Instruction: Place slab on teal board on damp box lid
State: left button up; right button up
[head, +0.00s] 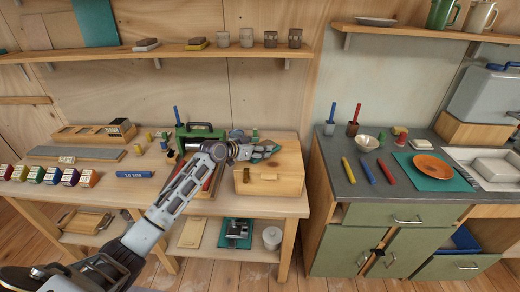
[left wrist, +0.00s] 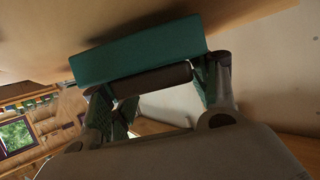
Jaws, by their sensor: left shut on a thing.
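The wooden box (head: 282,181) stands at the right end of the workbench, its flat lid (head: 290,158) facing up. My left gripper (head: 272,150) is over the lid, at its back part. In the left wrist view my left gripper (left wrist: 158,100) is shut on a brown slab (left wrist: 155,80), which lies against a thicker teal board (left wrist: 138,52). The teal board is close to a pale wooden surface, with a shadow beside it; I cannot tell whether they touch. In the head view the fingers mostly hide the held piece. My right gripper is not in view.
A green-framed item (head: 200,137) and a blue-handled tool (head: 177,116) stand left of the box. Coloured blocks (head: 53,176) and a blue bar (head: 134,174) lie farther left. A shelf (head: 170,50) runs above. The grey counter (head: 345,190) is to the right, across a gap.

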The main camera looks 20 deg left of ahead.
pick_arm(q)
jog(key=shift+f, duration=0.15)
jog(key=shift+f, duration=0.15)
jog(key=o, duration=1.2)
jog(key=shift+o, duration=0.2)
